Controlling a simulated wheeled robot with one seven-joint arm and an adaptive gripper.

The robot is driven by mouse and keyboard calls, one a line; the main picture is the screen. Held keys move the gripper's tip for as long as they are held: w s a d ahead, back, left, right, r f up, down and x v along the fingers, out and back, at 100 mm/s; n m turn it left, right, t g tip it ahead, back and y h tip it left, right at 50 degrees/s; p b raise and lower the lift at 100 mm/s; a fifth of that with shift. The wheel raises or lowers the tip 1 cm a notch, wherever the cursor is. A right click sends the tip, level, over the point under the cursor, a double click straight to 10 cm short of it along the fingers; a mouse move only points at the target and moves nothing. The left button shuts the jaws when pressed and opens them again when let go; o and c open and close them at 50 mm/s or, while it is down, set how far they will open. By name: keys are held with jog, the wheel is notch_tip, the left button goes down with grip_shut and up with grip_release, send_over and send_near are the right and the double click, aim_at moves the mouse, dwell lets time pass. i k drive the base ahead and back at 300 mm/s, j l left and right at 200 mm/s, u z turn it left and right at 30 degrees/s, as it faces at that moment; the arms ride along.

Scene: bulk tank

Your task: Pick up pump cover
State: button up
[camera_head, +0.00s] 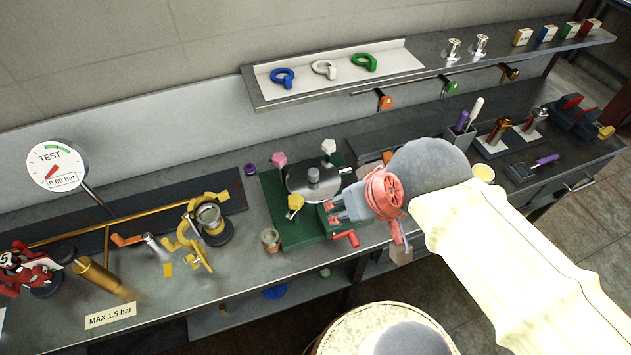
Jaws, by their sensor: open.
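What I take to be the pump cover is a round silver plate with a grey knob (313,176). It sits on a green base (267,215) on the bench. My gripper (336,213) reaches in from the right, just in front of and to the right of the cover. Its jaws are open, and I see nothing held between them. The jaws overlap the right part of the green base in the picture, so their exact gap to the cover is hard to tell.
Pink (279,159), white (329,146) and yellow (295,202) knobs stand around the cover. A small glass jar (270,240) stands at the base's front left corner. Brass pipework and a gauge (57,165) are at left. A shelf (440,77) overhangs behind.

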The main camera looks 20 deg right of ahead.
aim_at(317, 180)
jog(key=k+j+z, duration=0.3)
jog(key=j, duration=0.2)
jog(key=k+j+z, duration=0.3)
jog(key=k+j, duration=0.1)
